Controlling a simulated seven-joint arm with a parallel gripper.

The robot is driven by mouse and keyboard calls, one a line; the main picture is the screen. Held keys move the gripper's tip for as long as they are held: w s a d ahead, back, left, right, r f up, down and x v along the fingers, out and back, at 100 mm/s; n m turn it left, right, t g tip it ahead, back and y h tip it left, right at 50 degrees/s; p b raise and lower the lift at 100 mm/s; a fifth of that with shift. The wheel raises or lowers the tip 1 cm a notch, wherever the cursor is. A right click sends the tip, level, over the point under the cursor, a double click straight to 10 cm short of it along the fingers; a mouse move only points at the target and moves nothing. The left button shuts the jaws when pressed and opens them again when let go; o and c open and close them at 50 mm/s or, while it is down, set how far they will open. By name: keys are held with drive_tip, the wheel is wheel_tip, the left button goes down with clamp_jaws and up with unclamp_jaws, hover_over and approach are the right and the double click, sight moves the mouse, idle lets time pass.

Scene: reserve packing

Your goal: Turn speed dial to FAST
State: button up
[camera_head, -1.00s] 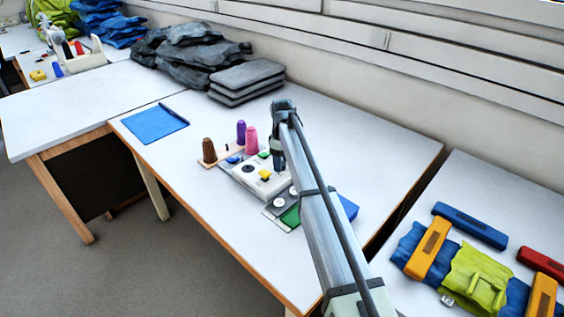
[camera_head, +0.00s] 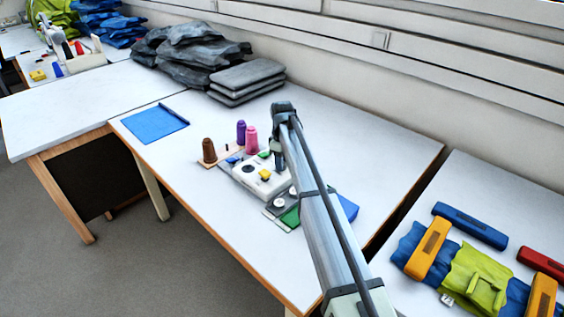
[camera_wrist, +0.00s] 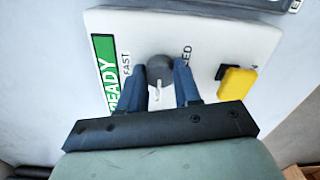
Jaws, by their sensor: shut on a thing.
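The speed dial (camera_wrist: 159,68) is a dark grey round knob on a white machine panel (camera_wrist: 200,27) in the wrist view. My gripper (camera_wrist: 160,82) has its two blue fingers on either side of the knob, shut on it. A pale pointer mark shows on the dial's near side, between the fingers. The word FAST is printed left of the dial, beside a green READY strip (camera_wrist: 105,72). Lettering right of the dial is partly hidden by a finger. In the head view the white machine (camera_head: 250,186) stands on the table, and my arm hides the gripper's fingertips.
A yellow switch (camera_wrist: 237,83) sits right of the dial. Brown (camera_head: 209,150), purple (camera_head: 241,132) and pink (camera_head: 251,139) spools stand beside the machine. A blue sheet (camera_head: 155,123) and grey folded stacks (camera_head: 247,75) lie farther back. The table's right part is clear.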

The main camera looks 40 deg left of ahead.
drive_tip(key=shift+m, duration=0.3)
drive_tip(key=m, duration=0.3)
drive_tip(key=shift+m, duration=0.3)
drive_tip(key=m, duration=0.4)
drive_tip(key=shift+m, duration=0.3)
drive_tip(key=m, duration=0.4)
drive_tip(key=shift+m, duration=2.5)
drive_tip(key=o, duration=1.1)
drive_tip(key=shift+c, duration=0.2)
drive_tip(key=shift+r, duration=0.15)
